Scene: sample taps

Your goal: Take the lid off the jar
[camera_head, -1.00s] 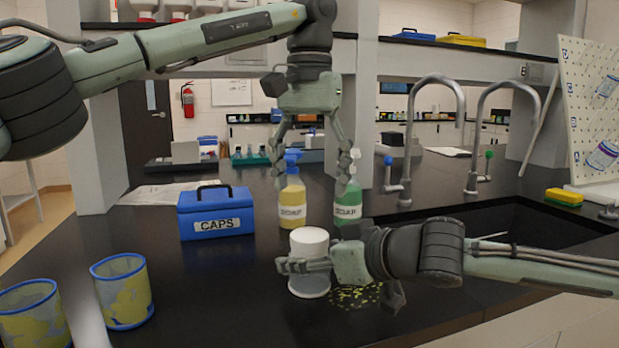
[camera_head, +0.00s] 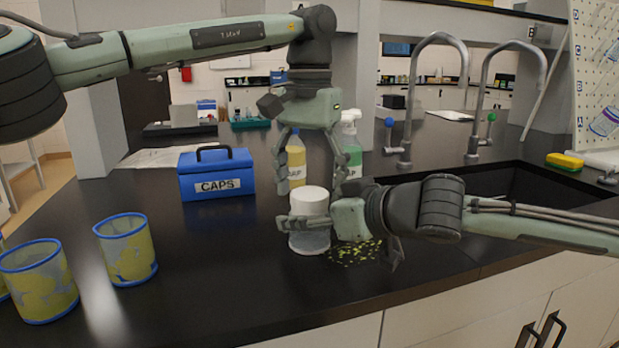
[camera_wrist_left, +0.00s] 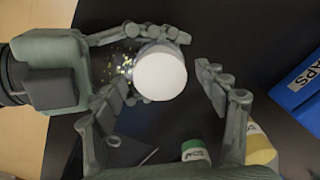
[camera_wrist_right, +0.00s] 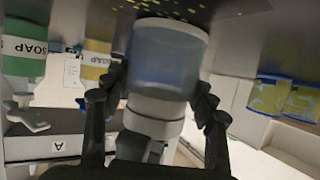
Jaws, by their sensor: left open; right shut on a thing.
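The jar (camera_head: 310,243) stands upright on the black counter, with a clear body and a wide white lid (camera_head: 309,199) on top. My right gripper (camera_head: 303,224) comes in from the right and is shut around the jar just below the lid. The right wrist view shows the bluish clear body (camera_wrist_right: 167,58) and the white lid (camera_wrist_right: 155,108) between its fingers. My left gripper (camera_head: 311,182) points down from above, open, its fingertips spread on either side over the lid. In the left wrist view the round lid top (camera_wrist_left: 160,76) lies between its fingers, apparently untouched.
A blue CAPS box (camera_head: 216,174) stands to the left behind the jar. Yellow (camera_head: 296,160) and green (camera_head: 351,158) soap bottles stand behind my left gripper. Mesh cups (camera_head: 127,250) are at the front left. Yellow-green bits (camera_head: 355,251) lie beside the jar. A sink with taps is at right.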

